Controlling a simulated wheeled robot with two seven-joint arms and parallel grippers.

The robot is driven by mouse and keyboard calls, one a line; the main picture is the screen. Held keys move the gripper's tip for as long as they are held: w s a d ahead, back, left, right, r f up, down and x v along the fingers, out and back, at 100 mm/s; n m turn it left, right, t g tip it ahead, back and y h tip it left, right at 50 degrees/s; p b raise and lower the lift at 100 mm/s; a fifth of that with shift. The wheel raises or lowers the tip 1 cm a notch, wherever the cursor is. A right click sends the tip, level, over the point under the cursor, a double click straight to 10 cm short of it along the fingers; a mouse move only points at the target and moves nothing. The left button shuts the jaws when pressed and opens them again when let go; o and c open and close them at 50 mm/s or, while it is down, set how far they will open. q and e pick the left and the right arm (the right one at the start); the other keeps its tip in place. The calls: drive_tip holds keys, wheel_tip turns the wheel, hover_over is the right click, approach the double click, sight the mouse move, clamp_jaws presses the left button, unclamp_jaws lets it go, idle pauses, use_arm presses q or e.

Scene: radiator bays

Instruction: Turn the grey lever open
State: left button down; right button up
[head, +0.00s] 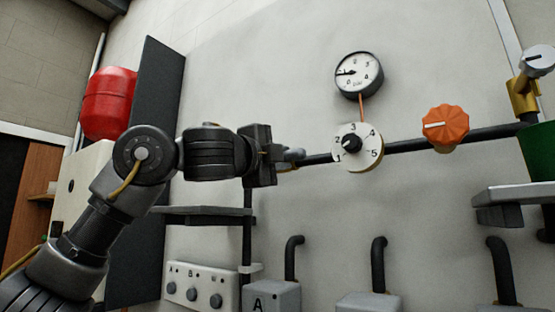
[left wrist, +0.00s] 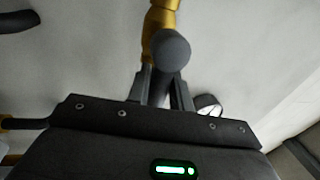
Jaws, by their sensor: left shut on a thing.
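The grey lever (head: 292,155) shows only in part in the head view, just beyond my left gripper (head: 274,158), on the dark horizontal pipe. My gripper hides the rest of it. In the left wrist view the lever's rounded grey end (left wrist: 170,48) stands in front of a brass valve body (left wrist: 162,18). The fingers of my left gripper (left wrist: 164,88) are on either side of the lever and shut on it. The lever's exact angle is hard to tell. My right gripper is in neither view.
Along the wall are a numbered white dial (head: 370,157), a gauge (head: 359,74), an orange knob (head: 445,126) and a brass valve with a grey knob (head: 539,59). A dark shelf (head: 205,211) and a switch box (head: 202,286) sit below my arm. A red tank (head: 108,103) is at left.

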use_arm(q)
drive_tip(key=shift+a+r, duration=0.1)
drive_tip(key=shift+r, duration=0.05)
drive_tip(key=c, duration=1.6)
unclamp_jaws()
drive_tip(key=o, duration=0.3)
drive_tip(key=shift+w, duration=0.15)
drive_tip(key=shift+s+a+f+b, duration=0.15)
drive_tip(key=shift+s+f+b, duration=0.15)
drive_tip(key=shift+s+b, duration=0.15)
drive_tip(key=b+v, duration=0.5)
drive_tip(key=v, duration=0.4)
drive_tip(key=shift+s+a+b, duration=0.2)
drive_tip(key=shift+s+b, duration=0.1)
drive_tip(key=shift+s, duration=0.05)
drive_tip(key=shift+a, duration=0.1)
